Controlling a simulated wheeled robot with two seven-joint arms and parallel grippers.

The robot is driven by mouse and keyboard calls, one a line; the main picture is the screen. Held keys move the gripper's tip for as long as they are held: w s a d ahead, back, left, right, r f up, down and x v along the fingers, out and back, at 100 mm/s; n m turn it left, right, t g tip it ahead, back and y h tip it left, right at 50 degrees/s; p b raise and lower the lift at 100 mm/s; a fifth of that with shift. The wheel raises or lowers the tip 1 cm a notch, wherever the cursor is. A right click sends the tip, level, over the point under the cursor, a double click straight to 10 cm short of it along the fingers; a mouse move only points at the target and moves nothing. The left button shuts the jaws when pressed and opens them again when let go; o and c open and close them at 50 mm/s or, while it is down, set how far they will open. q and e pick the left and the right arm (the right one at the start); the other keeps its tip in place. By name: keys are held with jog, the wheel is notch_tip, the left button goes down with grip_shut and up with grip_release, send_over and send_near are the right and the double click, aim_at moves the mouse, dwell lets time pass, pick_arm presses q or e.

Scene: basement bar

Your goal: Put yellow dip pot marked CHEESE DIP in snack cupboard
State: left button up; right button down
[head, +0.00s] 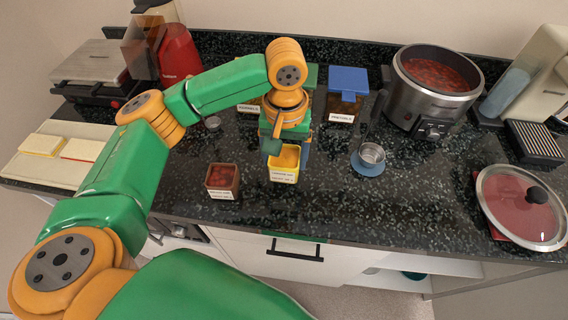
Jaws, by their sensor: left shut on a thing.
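My left gripper (285,152) points down over the counter and is shut on a yellow dip pot (284,176) with a white label, too small to read. I cannot tell whether the pot touches the counter. A brown pot (222,178) with red contents and a white label stands to its left, apart from it. A white cupboard front (262,256) with a dark handle is below the counter; I cannot tell whether it is the snack cupboard. My right gripper is not in view.
A small metal cup (371,154) sits on a blue coaster to the right. A blue-lidded jar (344,94) and a slow cooker (432,88) stand behind. A glass lid (521,206) lies at the right. The dark counter (400,215) is clear at the front middle.

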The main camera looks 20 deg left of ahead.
aim_at(284, 166)
pick_arm(q)
jog(key=f, duration=0.4)
jog(key=shift+w+a+p, duration=0.15)
jog(key=shift+w+p, duration=0.15)
jog(key=shift+p, duration=0.05)
jog(key=o, duration=1.5)
jog(key=shift+s+f, duration=0.1)
